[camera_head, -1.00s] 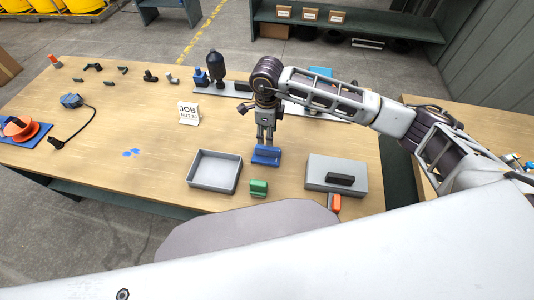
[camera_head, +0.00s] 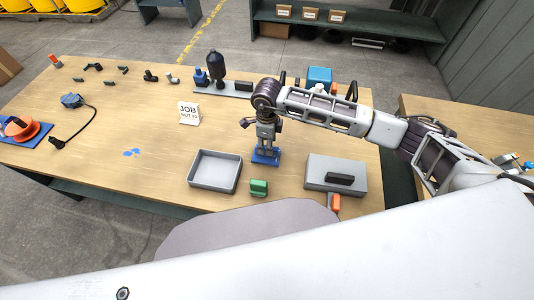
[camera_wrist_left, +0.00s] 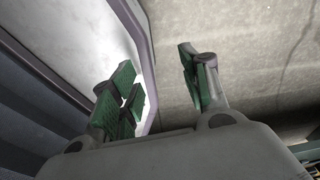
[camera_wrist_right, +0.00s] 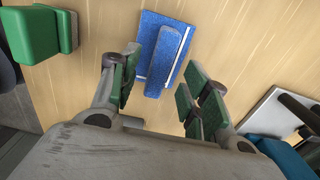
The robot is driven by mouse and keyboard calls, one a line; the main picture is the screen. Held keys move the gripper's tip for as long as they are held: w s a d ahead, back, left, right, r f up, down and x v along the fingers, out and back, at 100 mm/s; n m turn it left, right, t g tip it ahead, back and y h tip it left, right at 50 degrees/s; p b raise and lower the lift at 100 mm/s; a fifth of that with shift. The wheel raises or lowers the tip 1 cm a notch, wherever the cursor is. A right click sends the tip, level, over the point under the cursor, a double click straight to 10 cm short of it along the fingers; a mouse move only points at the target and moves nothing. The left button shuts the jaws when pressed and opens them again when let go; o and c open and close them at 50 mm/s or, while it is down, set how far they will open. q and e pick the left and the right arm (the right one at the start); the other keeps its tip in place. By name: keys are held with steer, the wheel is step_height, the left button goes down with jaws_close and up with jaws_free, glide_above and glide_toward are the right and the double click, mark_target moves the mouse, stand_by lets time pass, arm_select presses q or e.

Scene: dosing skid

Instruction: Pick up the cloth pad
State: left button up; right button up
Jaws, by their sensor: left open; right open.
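The cloth pad, a flat blue piece with a raised blue grip bar, lies on the wooden table (camera_head: 140,110) between a grey tray and a grey box. My right gripper (camera_head: 267,151) is open above it and hides part of it in the head view. In the right wrist view the pad (camera_wrist_right: 178,47) lies ahead of the open right fingers (camera_wrist_right: 160,82), its grip bar's near end reaching between them. No grip shows. My left gripper (camera_wrist_left: 158,88) is open and empty over the floor; it is not in the head view.
The empty grey tray (camera_head: 193,182) stands left of the pad, a green block (camera_head: 259,187) in front, and the grey box (camera_head: 325,185) with a black handle at the right. A JOB sign (camera_head: 188,113) stands behind. Blue drops (camera_head: 132,152) mark the left tabletop, which has free room.

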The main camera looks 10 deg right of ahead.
steer(key=shift+f+p, duration=0.4)
steer(key=shift+f, duration=2.05)
jaws_close()
steer(key=shift+r+b, duration=0.5)
steer(key=shift+r, duration=4.55)
steer(key=c, duration=0.7)
jaws_free()
steer(key=c, duration=0.3)
